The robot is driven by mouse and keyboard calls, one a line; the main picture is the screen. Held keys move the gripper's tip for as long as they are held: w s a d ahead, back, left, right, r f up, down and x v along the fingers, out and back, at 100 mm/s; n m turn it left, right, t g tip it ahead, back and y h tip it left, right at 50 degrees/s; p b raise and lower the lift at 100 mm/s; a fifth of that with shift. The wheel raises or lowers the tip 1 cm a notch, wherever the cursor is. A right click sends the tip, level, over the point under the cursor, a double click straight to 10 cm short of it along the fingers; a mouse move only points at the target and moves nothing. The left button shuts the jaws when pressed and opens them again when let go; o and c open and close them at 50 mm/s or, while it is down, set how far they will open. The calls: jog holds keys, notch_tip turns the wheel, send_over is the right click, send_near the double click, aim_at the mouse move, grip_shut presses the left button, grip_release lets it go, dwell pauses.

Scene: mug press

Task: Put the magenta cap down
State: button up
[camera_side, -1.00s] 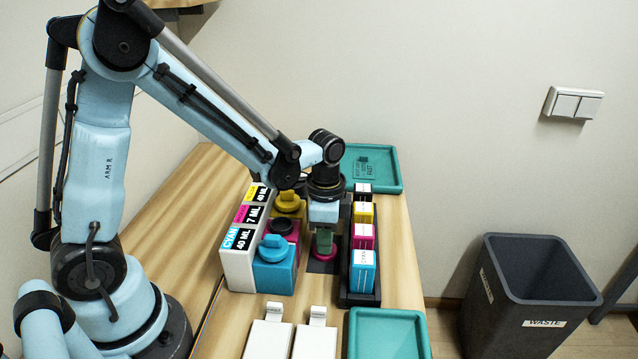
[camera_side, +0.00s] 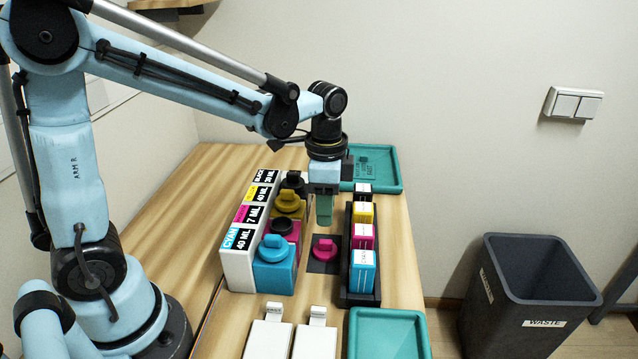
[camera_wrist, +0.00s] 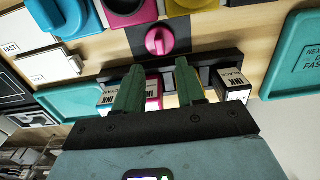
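The magenta cap (camera_side: 324,249) lies on a dark square pad (camera_side: 319,268) between the tanks and the cartridge rack. It also shows on the pad in the wrist view (camera_wrist: 160,40), with its raised grip facing up. My gripper (camera_side: 324,222) is above and apart from the cap. In the wrist view its two green fingers (camera_wrist: 158,74) are spread, with nothing between them. The magenta tank (camera_side: 293,236) shows a dark opening on top with no cap on it.
The cyan tank (camera_side: 275,277) and yellow tank (camera_side: 290,205) carry caps. A black rack (camera_side: 358,299) of ink cartridges stands close right of the pad. Teal trays (camera_side: 392,166) lie behind and in front (camera_side: 388,335). A waste bin (camera_side: 530,290) stands at the right.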

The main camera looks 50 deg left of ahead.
jog(key=shift+s+a+r+n+t, duration=0.25)
jog(key=shift+s+r+n+t, duration=0.5)
jog(key=shift+s+n+t, duration=0.6)
jog(key=shift+s+a+r+n+t, duration=0.2)
jog(key=shift+s+r+n+t, duration=0.7)
jog(key=shift+n, duration=0.75)
jog(key=shift+s+a+r+n+t, duration=0.25)
jog(key=shift+s+r+n+t, duration=0.35)
jog(key=shift+s+n+t, duration=0.85)
